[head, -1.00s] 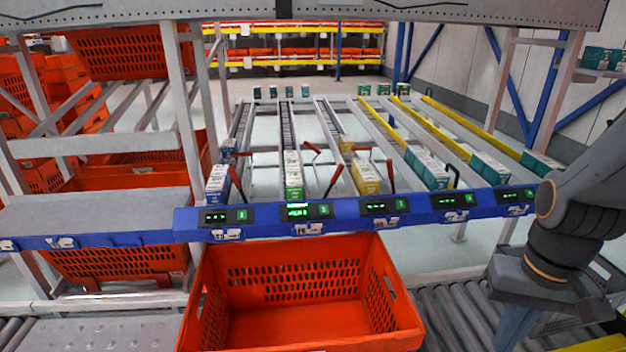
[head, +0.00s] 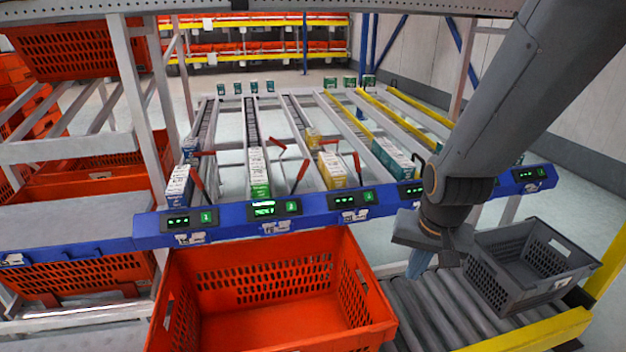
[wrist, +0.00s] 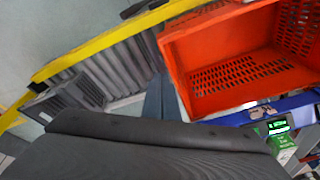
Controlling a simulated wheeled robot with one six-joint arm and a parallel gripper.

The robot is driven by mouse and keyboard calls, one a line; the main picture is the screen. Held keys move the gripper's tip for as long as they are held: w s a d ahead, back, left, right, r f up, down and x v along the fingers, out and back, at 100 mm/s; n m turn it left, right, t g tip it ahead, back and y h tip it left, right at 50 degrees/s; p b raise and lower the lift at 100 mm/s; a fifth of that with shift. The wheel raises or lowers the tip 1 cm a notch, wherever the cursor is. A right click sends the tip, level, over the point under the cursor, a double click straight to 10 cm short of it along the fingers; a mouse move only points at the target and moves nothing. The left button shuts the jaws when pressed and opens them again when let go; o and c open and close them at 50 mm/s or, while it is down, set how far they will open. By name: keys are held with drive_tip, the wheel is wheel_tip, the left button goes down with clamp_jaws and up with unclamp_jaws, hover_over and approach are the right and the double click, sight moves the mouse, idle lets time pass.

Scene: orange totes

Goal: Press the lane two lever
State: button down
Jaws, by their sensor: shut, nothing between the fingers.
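The lane two lever (head: 301,172) is a thin rod with a red handle. It stands just right of the green-and-white cartons (head: 258,172) in lane two, behind the blue rail (head: 232,219). The lane two display (head: 264,209) is lit brighter green than its neighbours, and it also shows in the wrist view (wrist: 279,126). My gripper (head: 419,264) is shut and empty, pointing down in front of the rail, well right of the lever and apart from it. Its bluish fingers (wrist: 160,98) show in the wrist view. I cannot make out the lever clearly there.
An orange tote (head: 268,325) stands empty below the rail, left of my gripper. A grey crate (head: 528,262) is at right on the rollers (head: 440,310), near a yellow edge (head: 535,330). Similar red levers stand by lane one (head: 199,182) and lane three (head: 357,163).

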drive_tip(key=w+a+f+m+t+y+b, duration=0.1)
drive_tip(key=w+a+f+m+t, duration=0.15)
drive_tip(key=w, duration=0.65)
drive_tip(key=w+a+f+m+t, duration=0.1)
drive_tip(key=w+a+m+t, duration=0.25)
drive_tip(key=w, duration=0.55)
drive_tip(key=w+a+r+m+t+y+b, duration=0.1)
drive_tip(key=w+a+r+m+t+y, duration=0.1)
drive_tip(key=w+a+m+t+y, duration=0.3)
drive_tip(key=w+a+m+t, duration=0.2)
drive_tip(key=a+m+t, duration=0.2)
drive_tip(key=m, duration=0.1)
drive_tip(key=shift+w+a+r+b, duration=0.15)
drive_tip(key=shift+w+a+b, duration=0.15)
drive_tip(key=shift+b, duration=0.1)
